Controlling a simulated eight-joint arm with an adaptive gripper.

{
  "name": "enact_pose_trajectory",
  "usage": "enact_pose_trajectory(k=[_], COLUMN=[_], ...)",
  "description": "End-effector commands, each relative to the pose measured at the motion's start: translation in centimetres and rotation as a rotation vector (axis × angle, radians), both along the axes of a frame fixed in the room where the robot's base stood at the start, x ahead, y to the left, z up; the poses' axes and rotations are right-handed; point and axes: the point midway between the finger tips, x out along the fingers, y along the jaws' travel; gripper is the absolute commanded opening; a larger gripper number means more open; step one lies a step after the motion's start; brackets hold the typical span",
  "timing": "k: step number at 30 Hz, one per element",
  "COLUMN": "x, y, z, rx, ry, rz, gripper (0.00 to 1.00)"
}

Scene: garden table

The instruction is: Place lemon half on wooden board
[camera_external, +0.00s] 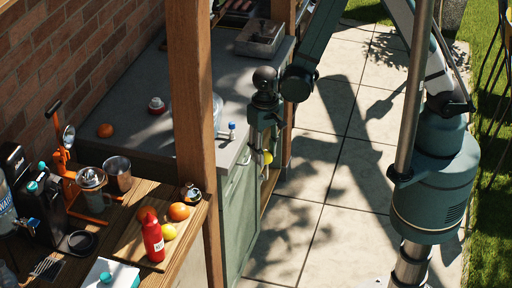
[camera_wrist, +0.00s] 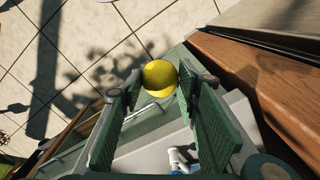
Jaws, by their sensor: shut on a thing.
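A yellow lemon piece (camera_wrist: 160,76) sits between the fingertips of my gripper (camera_external: 262,148), which is shut on it. Its rounded yellow side faces the wrist camera; a cut face does not show. In the external view the lemon piece (camera_external: 267,157) hangs at the lower end of my gripper, in front of the green cabinet and right of the wooden post. The wooden board (camera_external: 187,226) lies on the lower-left counter, well left of my gripper. It holds oranges, a yellow fruit (camera_external: 168,232) and a red bottle (camera_external: 152,238).
A wooden post (camera_external: 192,110) stands between my gripper and the board. The grey counter (camera_external: 140,135) carries a clear bowl (camera_external: 213,108), a small blue-capped bottle (camera_external: 232,130) and an orange (camera_external: 105,130). A metal cup (camera_external: 118,174) and an orange press (camera_external: 65,160) stand behind the board.

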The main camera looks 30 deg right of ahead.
Motion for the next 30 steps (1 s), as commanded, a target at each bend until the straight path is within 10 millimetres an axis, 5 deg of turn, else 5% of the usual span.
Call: enact_pose_trajectory(k=[23, 30], x=[-14.7, -17.0], y=[7.1, 13.2], z=[3.2, 4.7], rx=[0.0, -0.001], ry=[0.0, 0.0], rz=[0.029, -0.037], gripper=[0.2, 0.2])
